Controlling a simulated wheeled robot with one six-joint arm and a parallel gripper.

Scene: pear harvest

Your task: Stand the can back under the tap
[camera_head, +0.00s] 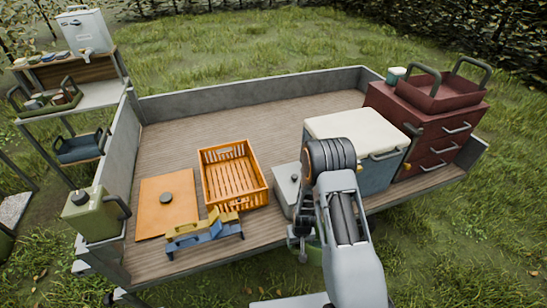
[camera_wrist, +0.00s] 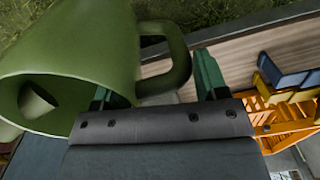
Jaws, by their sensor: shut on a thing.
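The green can (camera_wrist: 70,60) fills the left of the wrist view, its wide mouth facing the lower left and its dark handle (camera_wrist: 180,65) at its right. My gripper (camera_wrist: 157,85) is shut on the handle, with its green fingers on either side. The tap (camera_head: 88,52) is on the white water container (camera_head: 85,30), on the shelf stand at the far upper left, well away from my gripper.
An orange crate (camera_head: 205,178), an orange board (camera_head: 150,220) and a blue-yellow rack (camera_head: 205,236) stand on the bed (camera_head: 270,115). A cooler (camera_head: 372,178) and red drawers (camera_head: 415,145) are at right. An olive canister (camera_head: 90,215) stands at the left corner. Mid-bed behind the crate is clear.

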